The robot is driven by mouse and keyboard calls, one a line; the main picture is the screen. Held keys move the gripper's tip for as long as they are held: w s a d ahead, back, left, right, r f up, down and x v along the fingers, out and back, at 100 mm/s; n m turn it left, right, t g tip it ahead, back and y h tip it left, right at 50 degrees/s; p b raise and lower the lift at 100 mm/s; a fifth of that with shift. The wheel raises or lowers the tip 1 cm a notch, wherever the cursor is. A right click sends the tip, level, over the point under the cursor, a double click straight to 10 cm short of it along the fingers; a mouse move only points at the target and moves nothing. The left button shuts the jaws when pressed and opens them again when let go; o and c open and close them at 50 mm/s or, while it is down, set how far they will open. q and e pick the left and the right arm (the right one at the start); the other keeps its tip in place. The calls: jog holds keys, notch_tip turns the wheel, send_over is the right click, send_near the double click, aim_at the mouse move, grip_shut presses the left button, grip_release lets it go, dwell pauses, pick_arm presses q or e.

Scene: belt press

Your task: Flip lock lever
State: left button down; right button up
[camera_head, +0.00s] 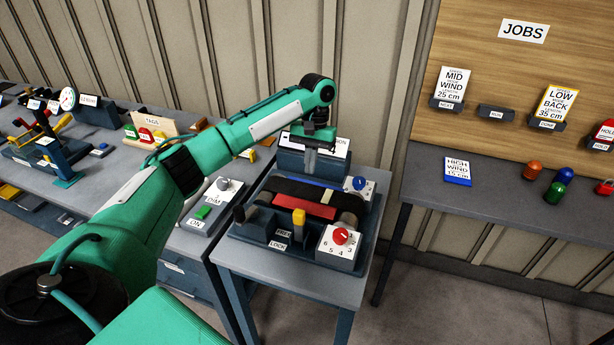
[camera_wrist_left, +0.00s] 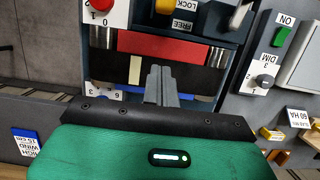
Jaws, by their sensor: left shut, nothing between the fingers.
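The lock lever has a yellow handle (camera_head: 299,217) standing at the front of the belt press (camera_head: 262,232), beside the FREE and LOCK labels (camera_head: 280,240). In the left wrist view the yellow handle (camera_wrist_left: 166,6) shows at the top edge, partly cut off, next to the FREE and LOCK labels (camera_wrist_left: 183,22). My left gripper (camera_head: 310,170) is shut and empty, pointing down above the back of the press. In the left wrist view its fingers (camera_wrist_left: 160,75) are over the dark belt, apart from the lever. My right gripper is not in view.
A dark knobbed lever (camera_head: 239,214) stands at left. The DIM panel (camera_head: 210,200) is further left.

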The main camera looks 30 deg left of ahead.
aim_at(299, 227)
pick_arm(q)
jog(key=p+x, duration=0.2)
jog(key=x, duration=0.6)
jog(key=shift+s+f+p, duration=0.2)
jog(key=shift+f+p, duration=0.05)
jog(key=shift+p, duration=0.1)
jog(key=s+p, duration=0.1)
jog(key=s, duration=0.2)
jog(key=shift+d+r+p, duration=0.15)
jog(key=shift+d+p, duration=0.2)
jog(key=shift+s+d, duration=0.15)
jog(key=shift+s, duration=0.25)
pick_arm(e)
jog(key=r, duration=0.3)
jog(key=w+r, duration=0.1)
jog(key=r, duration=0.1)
pick_arm(q)
jog(key=shift+w, duration=0.1)
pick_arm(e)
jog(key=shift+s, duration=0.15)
